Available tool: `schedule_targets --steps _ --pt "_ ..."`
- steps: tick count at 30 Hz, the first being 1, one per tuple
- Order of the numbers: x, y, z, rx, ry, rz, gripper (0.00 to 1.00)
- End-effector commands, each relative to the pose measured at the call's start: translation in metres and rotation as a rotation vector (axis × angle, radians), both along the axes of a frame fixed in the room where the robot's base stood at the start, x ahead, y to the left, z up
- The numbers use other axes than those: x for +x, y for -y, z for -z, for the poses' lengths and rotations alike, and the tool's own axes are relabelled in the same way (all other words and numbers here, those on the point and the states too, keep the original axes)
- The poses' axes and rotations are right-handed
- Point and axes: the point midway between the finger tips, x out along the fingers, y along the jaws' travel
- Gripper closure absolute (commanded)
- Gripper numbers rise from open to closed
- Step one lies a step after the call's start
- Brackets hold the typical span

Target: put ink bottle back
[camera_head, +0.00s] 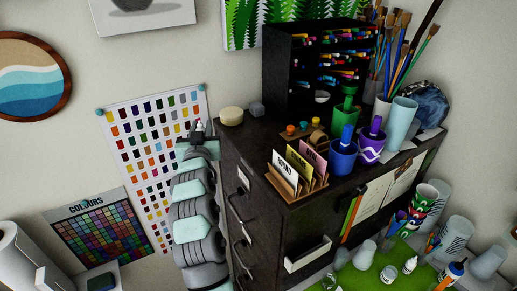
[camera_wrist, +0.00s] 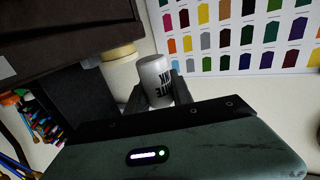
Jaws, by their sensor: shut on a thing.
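A small white ink bottle (camera_wrist: 154,76) with dark lettering is held between the two dark fingers of my gripper (camera_wrist: 157,95) in the wrist view. In the head view, my gripper (camera_head: 196,138) is at the top of my raised arm, left of the dark cabinet's back-left corner. The bottle's pale tip (camera_head: 199,126) shows just above it, and most of the bottle is hidden. Other small bottles (camera_head: 410,264) stand on the green mat (camera_head: 370,280) at the lower right.
A colour chart (camera_head: 150,150) hangs behind my arm.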

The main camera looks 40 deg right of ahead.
Motion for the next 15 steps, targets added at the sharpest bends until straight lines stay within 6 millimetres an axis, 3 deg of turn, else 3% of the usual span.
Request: schedule_targets --steps 3,9,15 --pt "-0.009 0.044 -0.051 -0.005 0.014 0.091 1.0" --pt "-0.039 0.105 -0.124 -0.002 0.008 0.236 1.0" --pt "-0.071 0.14 -0.174 -0.002 0.005 0.334 1.0"
